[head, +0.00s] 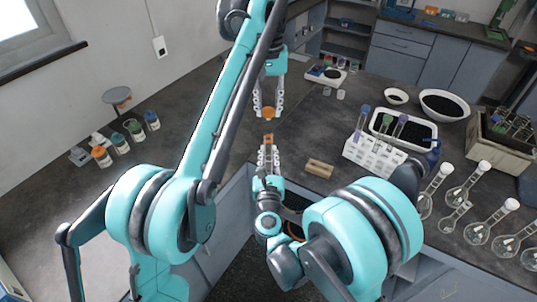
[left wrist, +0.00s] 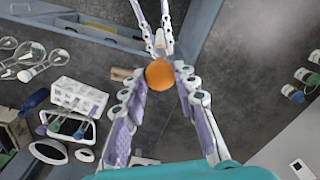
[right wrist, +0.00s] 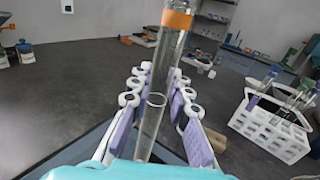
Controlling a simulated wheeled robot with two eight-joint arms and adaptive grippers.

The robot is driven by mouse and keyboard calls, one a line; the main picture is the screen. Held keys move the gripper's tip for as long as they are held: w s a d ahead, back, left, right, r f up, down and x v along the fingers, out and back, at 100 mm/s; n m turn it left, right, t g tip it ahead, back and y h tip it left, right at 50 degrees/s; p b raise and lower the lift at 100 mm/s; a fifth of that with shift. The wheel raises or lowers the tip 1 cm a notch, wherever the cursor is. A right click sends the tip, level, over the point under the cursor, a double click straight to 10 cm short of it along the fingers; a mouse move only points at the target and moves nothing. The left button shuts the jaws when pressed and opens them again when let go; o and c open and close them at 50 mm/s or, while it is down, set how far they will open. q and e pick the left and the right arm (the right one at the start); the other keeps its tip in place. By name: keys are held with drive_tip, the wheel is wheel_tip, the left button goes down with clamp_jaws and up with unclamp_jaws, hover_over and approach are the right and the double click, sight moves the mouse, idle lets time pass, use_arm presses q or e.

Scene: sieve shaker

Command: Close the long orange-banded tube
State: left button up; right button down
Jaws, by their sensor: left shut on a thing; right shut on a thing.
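My left gripper (head: 268,108) points down and is shut on an orange cap (left wrist: 160,73), which sits between its fingertips. My right gripper (head: 268,155) is below it, pointing up, shut on the long clear tube (right wrist: 158,90). The tube stands roughly upright, and its orange band (right wrist: 177,20) is near its upper end. In the head view the band (head: 268,137) shows just above the right fingertips, under the cap with a small gap. In the left wrist view the cap hides the tube's mouth, and the right gripper (left wrist: 158,45) shows behind it.
A white rack (head: 373,158) with several tubes stands at right, beside a black-filled tray (head: 405,118). A small wooden block (head: 319,168) lies near the bench edge. Several glass flasks (head: 477,233) lie at far right. Capped bottles (head: 101,156) stand at left.

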sight(268, 142)
use_arm(q)
drive_tip(key=shift+f, duration=0.15)
drive_tip(key=shift+f, duration=1.85)
drive_tip(key=shift+f, duration=0.1)
drive_tip(key=shift+f, duration=0.8)
drive_tip(key=shift+f, duration=0.55)
